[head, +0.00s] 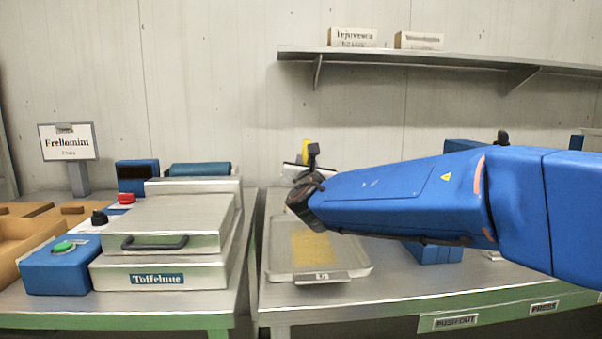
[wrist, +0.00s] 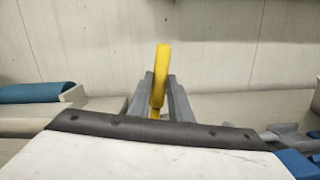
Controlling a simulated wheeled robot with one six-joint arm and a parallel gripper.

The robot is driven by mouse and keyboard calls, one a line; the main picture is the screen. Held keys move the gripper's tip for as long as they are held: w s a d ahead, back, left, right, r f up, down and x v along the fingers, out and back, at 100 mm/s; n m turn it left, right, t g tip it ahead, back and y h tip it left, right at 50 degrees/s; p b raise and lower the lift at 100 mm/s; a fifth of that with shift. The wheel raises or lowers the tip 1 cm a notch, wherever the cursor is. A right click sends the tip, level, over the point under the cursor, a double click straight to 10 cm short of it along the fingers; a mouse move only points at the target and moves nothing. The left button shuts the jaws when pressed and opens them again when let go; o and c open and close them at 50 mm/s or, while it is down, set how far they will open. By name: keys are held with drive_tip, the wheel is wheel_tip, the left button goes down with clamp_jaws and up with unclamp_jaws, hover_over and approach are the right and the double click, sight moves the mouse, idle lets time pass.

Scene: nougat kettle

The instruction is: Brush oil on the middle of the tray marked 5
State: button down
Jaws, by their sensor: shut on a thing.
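The tray (head: 358,271) is a shallow metal pan on the right-hand table, with a small front label that seems to end in 5. A yellowish, oily-looking patch (head: 313,248) covers the middle of its floor. My gripper (wrist: 160,95) is shut on a yellow handle (wrist: 162,72), likely the brush's, which stands up between the fingers and tilts slightly. In the head view the yellow handle (head: 305,148) shows above my wrist, over the back part of the tray. The bristles are hidden in both views, so I cannot tell whether they touch the tray.
A metal press (head: 165,228) labelled Toffelune stands left of the tray across a narrow table gap. Blue blocks (head: 433,252) stand to the right, partly behind my arm. A wall shelf (head: 440,58) holds two small boxes. The tabletop in front of the blue blocks is clear.

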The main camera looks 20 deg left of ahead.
drive_tip(key=shift+r, duration=1.3)
drive_tip(key=shift+f, duration=0.5)
